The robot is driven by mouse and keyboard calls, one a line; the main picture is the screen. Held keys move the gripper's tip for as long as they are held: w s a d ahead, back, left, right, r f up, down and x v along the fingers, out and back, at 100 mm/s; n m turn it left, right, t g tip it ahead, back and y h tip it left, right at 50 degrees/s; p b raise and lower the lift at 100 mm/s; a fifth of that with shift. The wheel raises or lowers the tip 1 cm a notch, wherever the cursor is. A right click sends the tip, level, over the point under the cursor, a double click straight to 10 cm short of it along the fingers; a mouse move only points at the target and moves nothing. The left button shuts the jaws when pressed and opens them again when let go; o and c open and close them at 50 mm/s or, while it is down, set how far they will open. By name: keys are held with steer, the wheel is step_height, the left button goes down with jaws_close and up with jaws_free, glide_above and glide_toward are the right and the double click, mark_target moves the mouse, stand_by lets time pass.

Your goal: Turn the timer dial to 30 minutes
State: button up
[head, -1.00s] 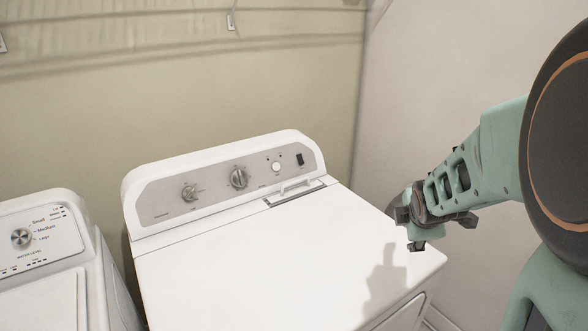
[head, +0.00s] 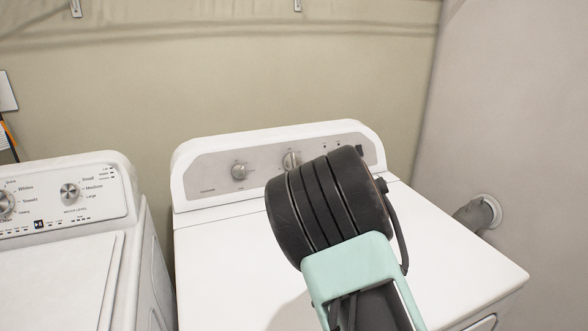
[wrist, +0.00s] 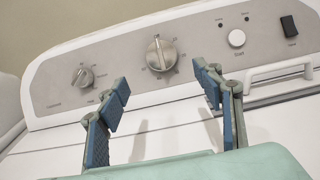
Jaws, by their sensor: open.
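The dryer's control panel (head: 215,165) carries two silver dials; their labels are too small to read. The larger dial (wrist: 161,55) has marks around it and its pointer stands nearly upright; in the head view it (head: 291,160) shows just above my arm. A smaller dial (wrist: 83,77) is to its left, also seen in the head view (head: 239,171). My gripper (wrist: 164,92) is open and empty. In the wrist view its blue-padded fingers frame the space below the larger dial, apart from it. In the head view my arm hides the fingers.
A round white button (wrist: 236,38) and a black switch (wrist: 289,25) are right of the larger dial. A lint-slot handle (wrist: 278,72) juts below them. The white dryer top (head: 230,250) is clear. A washer (head: 60,255) stands left; a wall is right.

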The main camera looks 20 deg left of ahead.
mark_target(295, 163)
steer(key=x, duration=1)
steer(key=shift+w+a+p, duration=0.1)
steer(key=shift+w+p, duration=0.15)
steer(key=shift+p, duration=0.15)
steer(key=c, duration=1.2)
